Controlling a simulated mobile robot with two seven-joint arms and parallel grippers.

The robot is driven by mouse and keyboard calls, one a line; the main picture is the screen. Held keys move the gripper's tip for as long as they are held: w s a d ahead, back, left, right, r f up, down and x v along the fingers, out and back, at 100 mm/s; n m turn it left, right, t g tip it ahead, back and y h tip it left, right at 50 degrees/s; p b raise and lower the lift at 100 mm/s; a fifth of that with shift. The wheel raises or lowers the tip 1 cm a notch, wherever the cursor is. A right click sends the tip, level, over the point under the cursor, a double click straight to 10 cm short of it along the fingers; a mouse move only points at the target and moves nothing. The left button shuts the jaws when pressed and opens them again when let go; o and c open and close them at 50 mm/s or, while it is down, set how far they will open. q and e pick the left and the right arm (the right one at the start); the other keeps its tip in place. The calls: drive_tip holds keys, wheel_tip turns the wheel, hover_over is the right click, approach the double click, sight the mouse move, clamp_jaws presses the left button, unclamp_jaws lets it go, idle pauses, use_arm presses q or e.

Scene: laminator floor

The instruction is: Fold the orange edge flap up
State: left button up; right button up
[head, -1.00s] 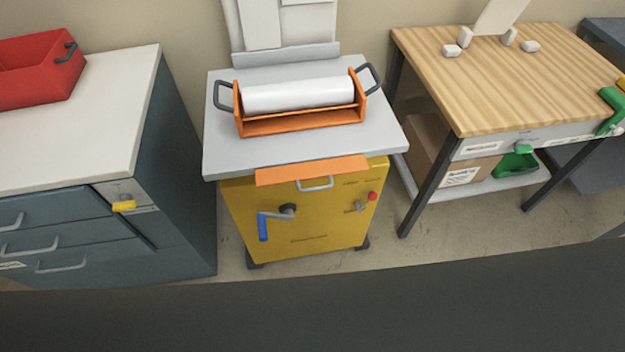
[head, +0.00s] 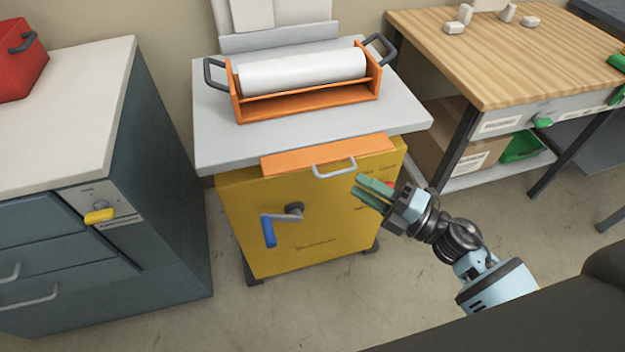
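The orange edge flap (head: 282,162) runs along the front edge of the grey worktop (head: 225,150), above the yellow cabinet front (head: 240,210). It hangs down at the edge, with a grey bow handle (head: 334,172) at its front. My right gripper (head: 357,190) is in front of the cabinet, a little right of and below the handle in the picture. Its two green fingers are apart with nothing between them, and it appears not to touch the flap. It hides part of the cabinet's right side. My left gripper is not in view.
An orange cradle (head: 300,108) with a white roll (head: 300,72) sits on the worktop. A blue-handled crank (head: 268,230) sticks out of the cabinet front. A drawer cabinet (head: 165,180) stands left, a wooden table (head: 500,60) right. The floor between is clear.

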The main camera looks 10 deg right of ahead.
sight(331, 160)
drive_tip(key=w+a+r+n+g, duration=0.1)
drive_tip(key=w+a, duration=0.5)
drive_tip(key=shift+r+n+y+p, duration=0.2)
drive_tip(key=shift+n+y+p, duration=0.2)
drive_tip(key=shift+p, duration=0.05)
drive_tip(key=shift+a, duration=0.1)
clamp_jaws()
drive_tip(key=shift+r, duration=0.1)
